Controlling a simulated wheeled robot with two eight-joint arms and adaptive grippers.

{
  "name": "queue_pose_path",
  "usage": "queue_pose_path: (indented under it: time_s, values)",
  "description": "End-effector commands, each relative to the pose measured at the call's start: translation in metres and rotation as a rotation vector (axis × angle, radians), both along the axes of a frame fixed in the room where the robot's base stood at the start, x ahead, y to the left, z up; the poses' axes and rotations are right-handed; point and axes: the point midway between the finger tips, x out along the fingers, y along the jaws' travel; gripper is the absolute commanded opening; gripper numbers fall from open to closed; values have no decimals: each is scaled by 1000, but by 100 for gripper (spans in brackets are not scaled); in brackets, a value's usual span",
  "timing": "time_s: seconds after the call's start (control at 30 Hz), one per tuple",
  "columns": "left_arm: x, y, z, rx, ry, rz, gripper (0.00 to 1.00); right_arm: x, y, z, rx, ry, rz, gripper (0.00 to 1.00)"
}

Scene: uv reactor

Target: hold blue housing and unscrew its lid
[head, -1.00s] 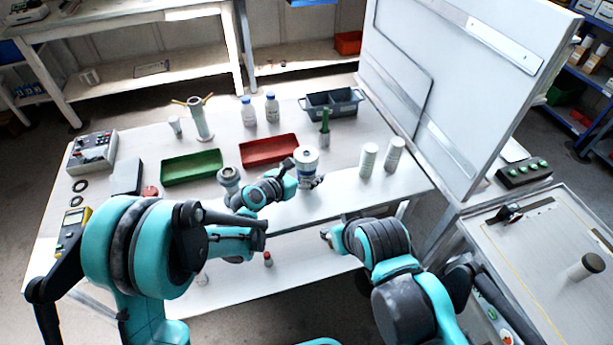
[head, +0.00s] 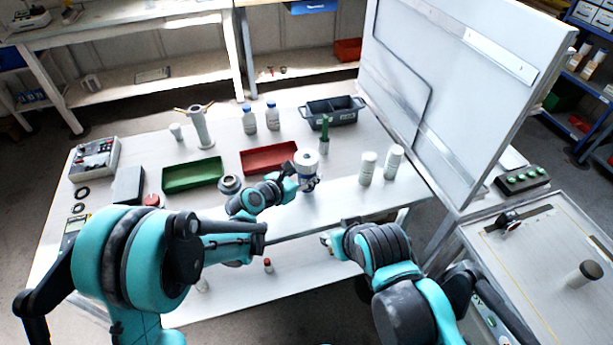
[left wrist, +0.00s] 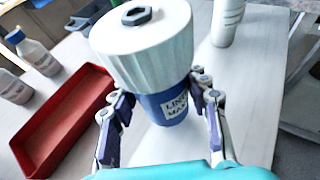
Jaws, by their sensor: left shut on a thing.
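The blue housing (left wrist: 165,108) has a printed label on its side and stands upright. Its large white ribbed lid (left wrist: 145,45) with a dark hex nut on top sits on it. In the head view the white lid (head: 306,158) shows near the table's front, with a little of the blue housing (head: 308,184) below. My left gripper (left wrist: 165,92) is shut on the blue housing, one finger on each side, just under the lid. My right gripper (head: 328,241) is in front of the table edge, apart from the housing; its fingers are too small to read.
A red tray (head: 268,158) and a green tray (head: 193,174) lie left of the housing. Two white cylinders (head: 367,168) stand to its right. White bottles (head: 249,119), a grey bin (head: 333,110) and a green-topped post (head: 324,135) stand behind. A tall white panel (head: 440,80) bounds the right side.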

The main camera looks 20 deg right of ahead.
Motion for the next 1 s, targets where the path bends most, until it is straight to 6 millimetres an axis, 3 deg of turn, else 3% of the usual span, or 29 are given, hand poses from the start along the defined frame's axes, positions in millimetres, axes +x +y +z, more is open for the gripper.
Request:
queue_pose_path:
  time_s: [0.3, 0.7, 1.0]
  values:
    - [-9, -10, 29, 0, 0, -2, 13, 0, 0, 16, 0, 0, 0, 40]
    - [-59, -63, 73, 0, -2, -5, 13, 0, 0, 41, 0, 0, 0, 40]
    - [-79, -83, 89, 1, -1, 0, 13, 0, 0, 49, 0, 0, 0, 40]
